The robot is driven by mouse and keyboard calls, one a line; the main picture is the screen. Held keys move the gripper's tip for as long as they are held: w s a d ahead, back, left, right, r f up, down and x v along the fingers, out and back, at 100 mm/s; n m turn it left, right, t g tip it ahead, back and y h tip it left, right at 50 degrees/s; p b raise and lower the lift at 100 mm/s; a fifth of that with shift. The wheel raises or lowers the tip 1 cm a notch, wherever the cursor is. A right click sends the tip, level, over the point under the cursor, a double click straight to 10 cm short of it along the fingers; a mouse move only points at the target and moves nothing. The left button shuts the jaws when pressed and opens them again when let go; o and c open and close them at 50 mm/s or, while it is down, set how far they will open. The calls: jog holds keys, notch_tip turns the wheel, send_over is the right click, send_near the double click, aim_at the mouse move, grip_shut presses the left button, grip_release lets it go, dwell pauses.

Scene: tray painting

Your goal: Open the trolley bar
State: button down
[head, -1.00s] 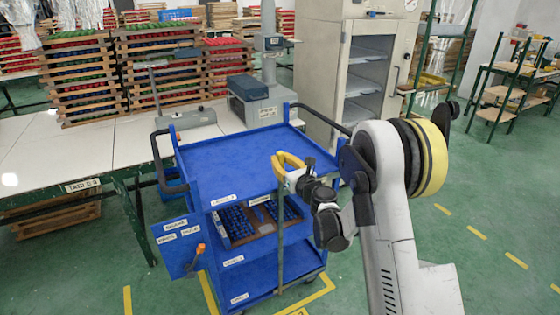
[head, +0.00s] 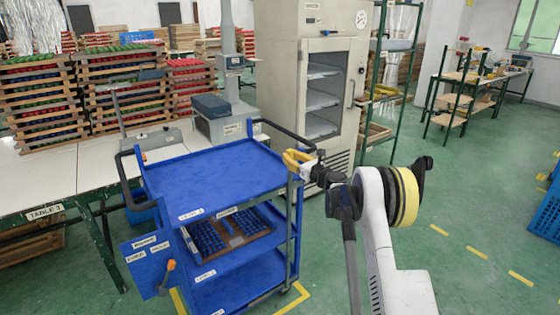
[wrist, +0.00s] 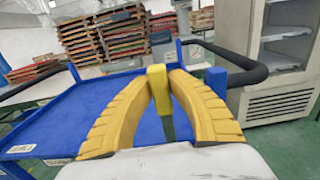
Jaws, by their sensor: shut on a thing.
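The blue trolley (head: 205,172) stands in front of me, its top deck empty. Its upright bar (head: 291,235) is at the right front corner, leaving the shelf fronts mostly uncovered. My gripper (head: 297,159), with yellow fingers, is at the bar's upper end. In the wrist view, the fingers close from both sides on the bar's yellow top (wrist: 158,85), with the trolley deck (wrist: 75,115) behind. A wooden tray of blue pieces (head: 228,233) lies on the shelf below the deck.
A white table (head: 60,178) with stacked trays (head: 40,105) is on the left. A tall cabinet (head: 280,80) stands behind. The green floor at right is mostly open, with a blue crate (head: 548,215) at the edge.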

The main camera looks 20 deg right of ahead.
jog(key=shift+w+d, duration=0.15)
jog(key=shift+d, duration=0.15)
jog(key=c, duration=1.3)
grip_release()
jog(key=shift+o, duration=0.2)
jog(key=v, duration=1.2)
